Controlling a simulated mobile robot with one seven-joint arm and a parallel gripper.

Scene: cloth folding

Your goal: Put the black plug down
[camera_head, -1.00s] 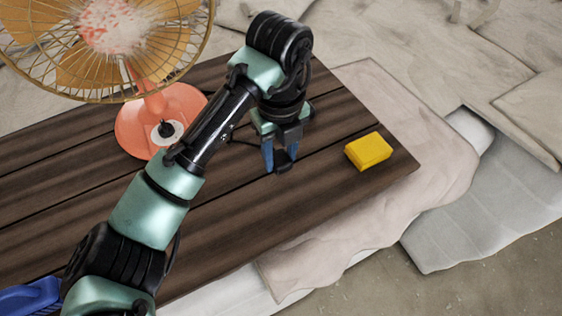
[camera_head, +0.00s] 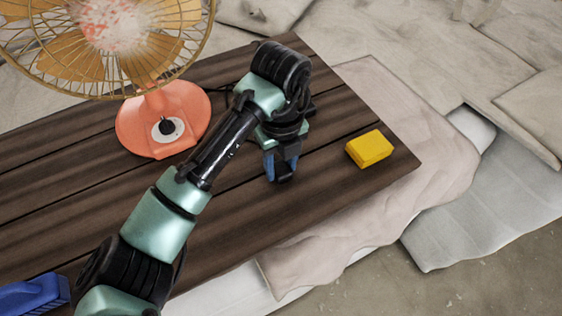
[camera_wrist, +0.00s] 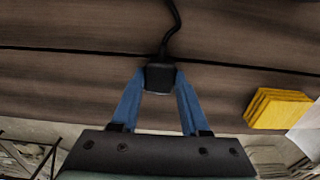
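The black plug (camera_wrist: 159,78) is between the two blue fingertips of my gripper (camera_wrist: 160,72) in the wrist view. Both fingertips touch its sides. A black cord (camera_wrist: 172,28) runs from the plug away toward the top of that view. In the head view my gripper (camera_head: 281,172) points down, low over the dark wooden table (camera_head: 240,215), left of the yellow block. The plug cannot be made out clearly there. I cannot tell whether it touches the wood.
A yellow block (camera_head: 369,149) lies near the table's right corner, and shows in the wrist view (camera_wrist: 278,108). An orange fan (camera_head: 160,120) stands at the back left. A blue object (camera_head: 33,296) lies at the lower left. Bare wood surrounds my gripper.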

